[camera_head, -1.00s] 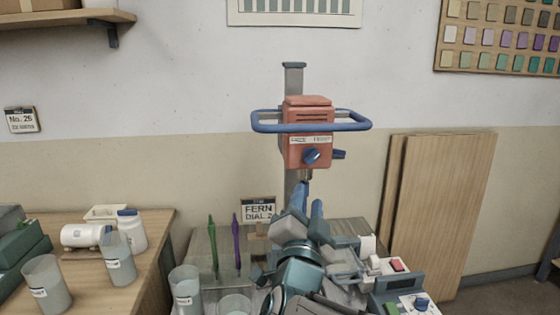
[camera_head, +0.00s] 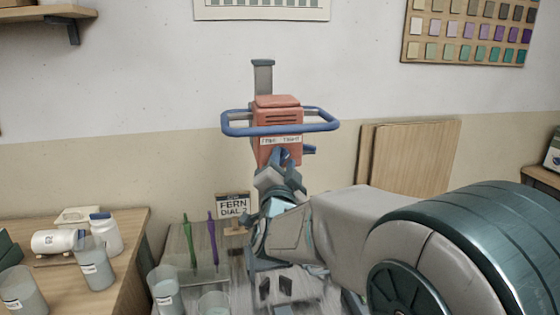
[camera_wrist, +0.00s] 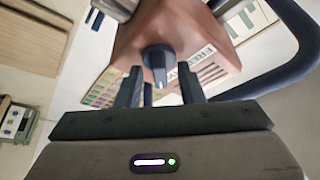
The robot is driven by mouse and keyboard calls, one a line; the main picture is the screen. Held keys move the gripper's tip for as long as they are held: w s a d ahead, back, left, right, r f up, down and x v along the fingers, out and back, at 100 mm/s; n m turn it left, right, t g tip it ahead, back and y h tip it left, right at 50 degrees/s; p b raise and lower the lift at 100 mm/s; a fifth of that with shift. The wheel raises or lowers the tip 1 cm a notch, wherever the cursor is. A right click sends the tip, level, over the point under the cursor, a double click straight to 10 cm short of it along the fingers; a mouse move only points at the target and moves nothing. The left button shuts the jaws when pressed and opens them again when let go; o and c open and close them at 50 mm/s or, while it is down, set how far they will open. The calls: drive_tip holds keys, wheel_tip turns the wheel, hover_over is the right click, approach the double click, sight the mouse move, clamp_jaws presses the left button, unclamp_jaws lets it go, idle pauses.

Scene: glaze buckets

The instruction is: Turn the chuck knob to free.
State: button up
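The mixer head (camera_head: 277,118) is a red-orange box on a grey column, with a plate lettered FREE and TIGHT on its front. The chuck knob (camera_wrist: 158,57) is dark blue-grey, with a pale pointer mark toward the bottom of the wrist picture. Part of the FREE lettering shows to its right there. My gripper (camera_wrist: 160,72) is open, its two dark fingers either side of the knob's lower part, with a visible gap on each side. I cannot tell whether the tips reach past the knob's face. In the head view my gripper (camera_head: 280,157) covers most of the knob.
A blue loop handle (camera_head: 280,130) rings the mixer head and crosses the right of the wrist view. The sign FERN DIAL 2 (camera_head: 232,206), a green tool (camera_head: 190,240) and a purple tool (camera_head: 212,238) stand left of my arm. Cups stand farther left.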

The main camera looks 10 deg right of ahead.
clamp_jaws()
